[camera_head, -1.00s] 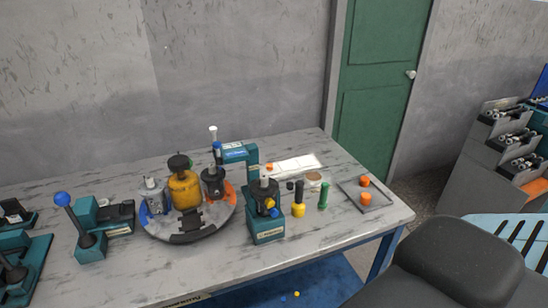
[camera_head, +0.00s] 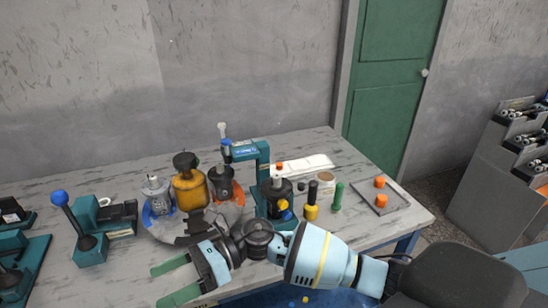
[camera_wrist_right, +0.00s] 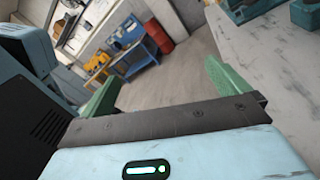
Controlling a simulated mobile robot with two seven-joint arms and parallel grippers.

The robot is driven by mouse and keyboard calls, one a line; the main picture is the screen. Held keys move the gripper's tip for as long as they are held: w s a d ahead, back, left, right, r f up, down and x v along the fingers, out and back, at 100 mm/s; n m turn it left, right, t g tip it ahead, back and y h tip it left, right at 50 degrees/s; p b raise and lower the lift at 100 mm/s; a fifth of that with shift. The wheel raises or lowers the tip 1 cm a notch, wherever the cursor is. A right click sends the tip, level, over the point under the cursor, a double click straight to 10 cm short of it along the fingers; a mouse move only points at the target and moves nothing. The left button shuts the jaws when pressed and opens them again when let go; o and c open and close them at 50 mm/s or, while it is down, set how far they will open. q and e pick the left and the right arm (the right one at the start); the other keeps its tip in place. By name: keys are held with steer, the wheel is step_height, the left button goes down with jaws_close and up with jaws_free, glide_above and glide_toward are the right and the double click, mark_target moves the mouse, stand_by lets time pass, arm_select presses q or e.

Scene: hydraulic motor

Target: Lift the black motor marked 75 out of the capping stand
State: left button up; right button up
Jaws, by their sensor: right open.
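A black motor (camera_head: 286,193) with a pale shaft on top and yellow and blue caps on its side stands upright at the teal capping stand (camera_head: 263,155) in the head view. The mark 75 is too small to read. My right gripper (camera_head: 162,284) is open and empty, left of and nearer than the motor, over the table's front edge. My left gripper is not in view.
A turntable (camera_head: 160,226) left of the stand carries a grey motor (camera_head: 159,195), a yellow one (camera_head: 190,190) and a dark one (camera_head: 222,184). A yellow-black tool (camera_head: 311,205) and a green tool (camera_head: 337,197) stand close right of the motor. A lever press (camera_head: 90,235) stands left.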

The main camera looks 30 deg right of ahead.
steer(key=w+d+n+g+h, duration=0.2)
steer(key=w+d+n+h, duration=0.2)
steer(key=d+n+h, duration=0.3)
step_height(320, 180, up, 10)
steer(key=n+t+h+b, duration=0.25)
steer(key=n+h, duration=0.45)
steer(key=h, duration=0.4)
glide_above(277, 176)
steer(key=shift+r+g, duration=0.2)
steer(key=shift+g, duration=0.25)
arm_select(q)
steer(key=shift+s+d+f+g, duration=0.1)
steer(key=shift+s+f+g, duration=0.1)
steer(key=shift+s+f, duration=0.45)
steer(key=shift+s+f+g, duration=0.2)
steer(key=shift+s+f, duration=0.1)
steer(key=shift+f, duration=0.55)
arm_select(e)
steer(key=shift+f, duration=3.95)
